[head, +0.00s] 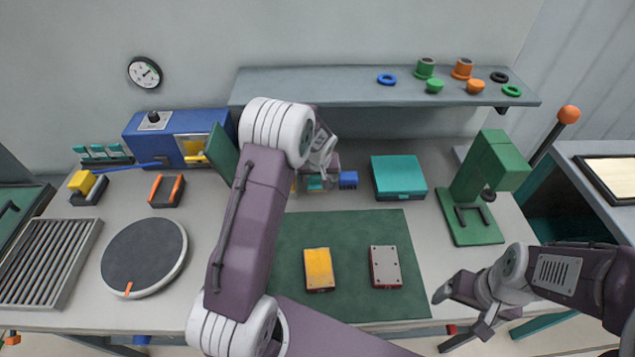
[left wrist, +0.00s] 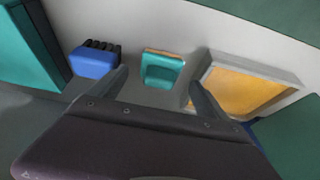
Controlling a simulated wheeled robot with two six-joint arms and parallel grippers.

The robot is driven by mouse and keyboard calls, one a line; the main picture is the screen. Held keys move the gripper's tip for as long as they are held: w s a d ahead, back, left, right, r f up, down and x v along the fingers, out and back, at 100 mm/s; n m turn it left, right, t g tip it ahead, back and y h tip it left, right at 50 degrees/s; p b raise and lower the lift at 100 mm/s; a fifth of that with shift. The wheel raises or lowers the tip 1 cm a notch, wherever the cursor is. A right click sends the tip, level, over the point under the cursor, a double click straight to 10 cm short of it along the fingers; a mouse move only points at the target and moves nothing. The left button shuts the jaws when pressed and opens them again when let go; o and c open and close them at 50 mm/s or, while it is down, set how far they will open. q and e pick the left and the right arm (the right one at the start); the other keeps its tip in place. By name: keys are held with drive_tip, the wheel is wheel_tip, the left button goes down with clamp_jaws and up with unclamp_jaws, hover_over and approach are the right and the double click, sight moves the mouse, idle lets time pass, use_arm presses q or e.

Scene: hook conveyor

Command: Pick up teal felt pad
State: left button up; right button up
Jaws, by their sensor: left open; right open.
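A small teal pad-like piece (left wrist: 163,72) with an orange edge lies on the grey table, seen between my left fingers in the left wrist view; part of it shows in the head view (head: 316,183). My left gripper (left wrist: 158,92) is open and empty, with one finger on each side of the teal piece in the picture. I cannot tell whether the fingers touch it. In the head view my left gripper (head: 318,170) is partly hidden by its own wrist. My right gripper (head: 443,318) is open and empty near the table's front right.
A blue block with dark bristles (left wrist: 94,62) lies left of the teal piece, and a pale tray with an orange floor (left wrist: 250,85) lies right. A teal box (head: 399,177) and green press (head: 473,228) stand to the right. A shelf (head: 330,88) hangs behind.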

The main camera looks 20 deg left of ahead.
sight(318, 177)
use_arm(q)
drive_tip(key=x, duration=0.2)
drive_tip(key=shift+w+a+f, duration=0.1)
drive_tip(key=shift+w+f, duration=0.1)
drive_tip(key=shift+f, duration=0.1)
drive_tip(key=shift+w+f, duration=0.2)
drive_tip(key=shift+f, duration=0.1)
drive_tip(key=shift+s+r, duration=0.1)
drive_tip(key=c, duration=1.5)
drive_tip(key=shift+r, duration=0.35)
drive_tip(key=r, duration=0.2)
drive_tip(key=d+r, duration=0.1)
drive_tip(key=r, duration=0.1)
drive_tip(key=shift+d+b, duration=0.15)
drive_tip(key=shift+b, duration=0.25)
drive_tip(key=s+d+r+b, duration=0.1)
drive_tip(key=d+r, duration=0.5)
drive_tip(key=d, duration=0.4)
drive_tip(key=shift+d+r+b, duration=0.15)
drive_tip(key=shift+b, duration=0.2)
